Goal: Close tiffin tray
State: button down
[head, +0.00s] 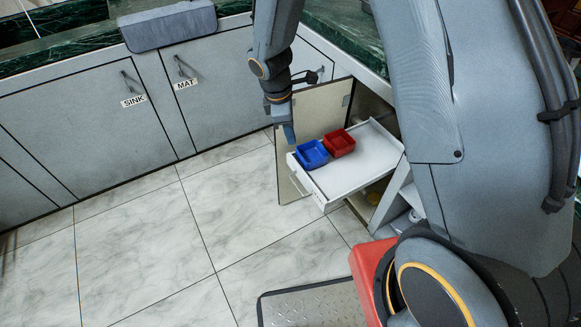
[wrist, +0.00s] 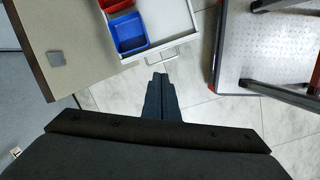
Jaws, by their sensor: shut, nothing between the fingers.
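The tiffin tray is a white pull-out drawer (head: 362,175) that stands out of an open cabinet in the head view. Its front has a metal handle (head: 298,186), which also shows in the wrist view (wrist: 162,58). A blue container (head: 311,154) and a red container (head: 339,142) sit on the tray; the blue one (wrist: 129,32) is nearer its front. My gripper (head: 288,133) is shut and empty, close to the tray's front end. In the wrist view my gripper (wrist: 160,78) points down just outside the tray's front, below the handle. I cannot tell whether it touches the handle.
An open cabinet door (head: 328,108) stands beside the tray; its panel (wrist: 75,35) is at upper left in the wrist view. Closed cabinets labelled SINK (head: 85,130) and MAT (head: 215,85) line the back. The marble floor (head: 150,245) in front is clear.

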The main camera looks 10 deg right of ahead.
aim_at(291, 161)
jog(key=w+a+f+n+b, duration=0.1)
jog(key=w+a+f+n, duration=0.15)
jog(key=f, duration=0.25)
jog(key=w+a+f+n+b, duration=0.1)
jog(key=w+a+f+n, duration=0.15)
jog(key=f, duration=0.35)
jog(key=shift+n, duration=0.3)
jog(key=shift+w+d+f, duration=0.3)
jog(key=shift+d+f, duration=0.75)
jog(key=shift+f, duration=0.45)
jog(key=shift+w+d+f, duration=0.25)
jog(key=shift+d+f, duration=0.8)
jog(key=shift+f, duration=0.5)
jog(key=shift+w+d+f, duration=0.3)
jog(key=shift+d+f, duration=0.75)
jog(key=shift+f, duration=0.45)
